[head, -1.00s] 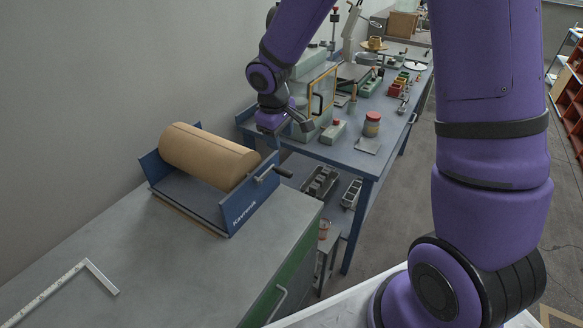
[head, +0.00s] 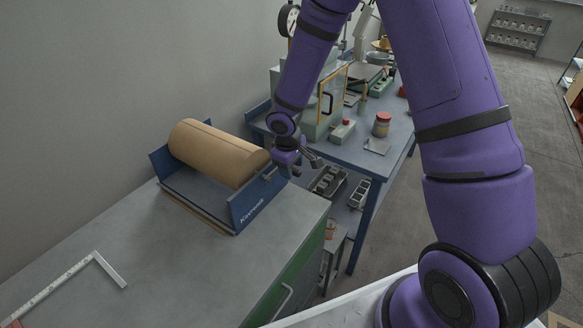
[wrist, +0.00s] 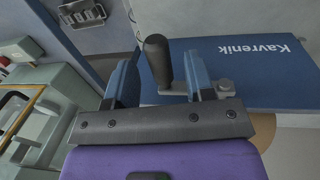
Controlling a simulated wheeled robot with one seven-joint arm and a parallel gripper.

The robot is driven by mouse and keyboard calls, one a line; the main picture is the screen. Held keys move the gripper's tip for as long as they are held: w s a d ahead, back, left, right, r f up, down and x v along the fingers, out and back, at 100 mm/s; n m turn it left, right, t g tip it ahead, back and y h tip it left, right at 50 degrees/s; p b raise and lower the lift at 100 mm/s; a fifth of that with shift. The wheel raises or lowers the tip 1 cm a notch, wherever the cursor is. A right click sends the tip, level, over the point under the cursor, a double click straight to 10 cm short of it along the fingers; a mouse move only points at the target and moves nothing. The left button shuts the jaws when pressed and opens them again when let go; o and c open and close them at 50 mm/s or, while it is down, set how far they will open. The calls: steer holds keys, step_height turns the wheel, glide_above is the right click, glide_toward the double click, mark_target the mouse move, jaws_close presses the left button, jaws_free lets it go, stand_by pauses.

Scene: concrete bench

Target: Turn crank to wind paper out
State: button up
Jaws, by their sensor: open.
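A blue paper dispenser (head: 252,203) marked "Kavrenik" sits on the grey bench and holds a brown paper roll (head: 215,153). Its crank is on the right side, mostly covered by my gripper (head: 294,165) in the head view. In the wrist view, the crank's dark handle (wrist: 157,62) stands between the two blue fingers of my gripper (wrist: 161,70), with a visible gap on either side. The crank's grey metal arm (wrist: 175,90) runs from the handle base toward the blue side plate. My gripper is open, around the handle.
An L-shaped metal square (head: 95,265) lies at the front left of the bench top (head: 190,265). A blue table (head: 372,163) with a jar (head: 382,124) and several tools stands beyond the bench. Trays (head: 328,181) sit on its lower shelf.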

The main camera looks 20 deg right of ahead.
steer(key=shift+f, duration=0.35)
steer(key=shift+c, duration=0.4)
jaws_close()
